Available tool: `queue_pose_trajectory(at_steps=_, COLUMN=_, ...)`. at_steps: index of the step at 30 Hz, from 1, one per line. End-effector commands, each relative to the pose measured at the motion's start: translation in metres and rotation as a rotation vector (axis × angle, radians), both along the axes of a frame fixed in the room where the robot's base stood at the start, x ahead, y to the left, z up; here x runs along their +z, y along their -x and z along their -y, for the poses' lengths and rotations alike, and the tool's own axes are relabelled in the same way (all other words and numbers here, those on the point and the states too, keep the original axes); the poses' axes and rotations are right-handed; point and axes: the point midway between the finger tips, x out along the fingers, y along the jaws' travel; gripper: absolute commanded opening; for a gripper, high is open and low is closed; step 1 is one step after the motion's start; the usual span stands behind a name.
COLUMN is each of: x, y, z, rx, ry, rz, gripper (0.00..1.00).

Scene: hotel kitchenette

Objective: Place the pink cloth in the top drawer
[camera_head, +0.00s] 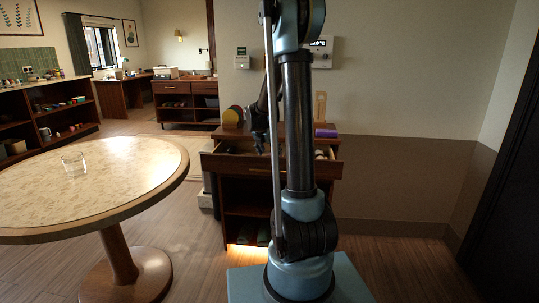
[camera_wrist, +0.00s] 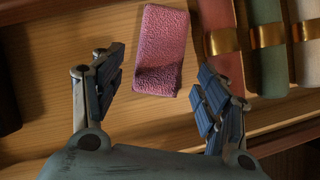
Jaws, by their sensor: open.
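The pink cloth (camera_wrist: 163,45), a folded textured rectangle, appears to lie flat on the wooden floor of the open top drawer (camera_head: 215,160). My gripper (camera_wrist: 160,72) is open above it, with a finger on either side and bare wood between cloth and fingers in the picture. Its lower end is in shadow. In the head view my gripper (camera_head: 259,145) points down over the drawer, partly behind my arm. The cloth cannot be made out there.
Rolled cloths with gold bands, one green (camera_wrist: 265,50) and one red (camera_wrist: 222,40), lie right of the pink cloth. A purple item (camera_head: 326,133) sits on the cabinet top. A round table (camera_head: 95,190) with a glass (camera_head: 73,164) stands at left. Open floor lies at right.

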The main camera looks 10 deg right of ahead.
Motion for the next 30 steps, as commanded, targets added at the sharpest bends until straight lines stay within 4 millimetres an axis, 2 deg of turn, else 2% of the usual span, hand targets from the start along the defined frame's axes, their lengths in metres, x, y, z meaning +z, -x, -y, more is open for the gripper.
queue_pose_trajectory(at_steps=5, x=0.014, y=0.004, z=-0.003, rx=0.001, ry=0.0, rz=0.0, gripper=0.68)
queue_pose_trajectory(at_steps=24, x=0.096, y=0.038, z=-0.033, rx=0.001, ry=0.0, rz=0.0, gripper=0.68)
queue_pose_trajectory(at_steps=30, x=0.108, y=0.043, z=-0.037, rx=-0.002, ry=-0.001, rz=0.001, gripper=0.68)
